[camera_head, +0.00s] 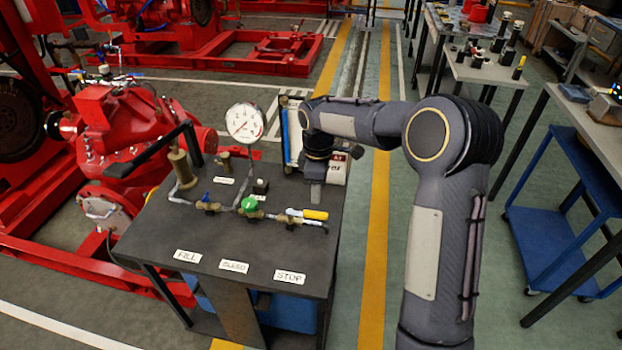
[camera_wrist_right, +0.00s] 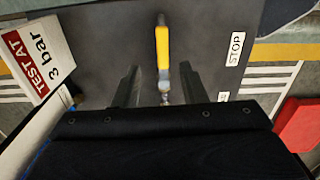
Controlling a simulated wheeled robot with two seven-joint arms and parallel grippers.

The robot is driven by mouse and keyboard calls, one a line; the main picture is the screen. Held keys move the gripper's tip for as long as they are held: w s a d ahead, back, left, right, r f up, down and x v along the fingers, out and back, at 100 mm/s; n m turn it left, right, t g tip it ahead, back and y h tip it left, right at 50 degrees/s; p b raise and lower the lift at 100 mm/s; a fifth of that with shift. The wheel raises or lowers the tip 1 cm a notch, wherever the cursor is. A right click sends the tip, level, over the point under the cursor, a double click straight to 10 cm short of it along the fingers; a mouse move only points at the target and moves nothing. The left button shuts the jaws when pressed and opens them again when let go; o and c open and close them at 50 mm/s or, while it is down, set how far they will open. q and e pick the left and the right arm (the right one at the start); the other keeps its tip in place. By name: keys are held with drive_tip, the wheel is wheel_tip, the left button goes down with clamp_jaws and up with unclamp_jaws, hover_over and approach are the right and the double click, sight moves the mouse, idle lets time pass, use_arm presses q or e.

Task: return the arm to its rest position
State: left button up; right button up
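My right arm (camera_head: 436,220) reaches in from the lower right and bends over the far right corner of a dark table (camera_head: 165,240). My right gripper (camera_head: 315,192) points down above the table's right side. In the right wrist view the gripper (camera_wrist_right: 158,82) has its two fingers apart with nothing held between them. A yellow valve handle (camera_wrist_right: 163,48) shows beyond the gap between the fingers. In the head view this yellow handle (camera_head: 315,214) lies just in front of the gripper. My left gripper is not in view.
A "TEST AT 3 bar" sign (camera_wrist_right: 38,62) stands close by. A red pump (camera_head: 125,130) is left; a blue cart (camera_head: 555,230) is right.

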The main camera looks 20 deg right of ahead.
drive_tip(key=s+r+m+t+y, duration=0.1)
drive_tip(key=s+r+m, duration=0.2)
drive_tip(key=s, duration=0.4)
drive_tip(key=s+a+r+m+t+y, duration=0.1)
drive_tip(key=s+r+m+t, duration=0.2)
drive_tip(key=s, duration=0.4)
drive_tip(key=s+r+m+y, duration=0.1)
drive_tip(key=s+r+m, duration=0.25)
drive_tip(key=s, duration=0.35)
drive_tip(key=s+a+f+m+t, duration=0.1)
drive_tip(key=s+a+f+m, duration=0.1)
drive_tip(key=s, duration=0.7)
drive_tip(key=shift+a+f+m+t+y, duration=0.15)
drive_tip(key=shift+a+m+t+y, duration=0.2)
drive_tip(key=shift+a+m, duration=0.6)
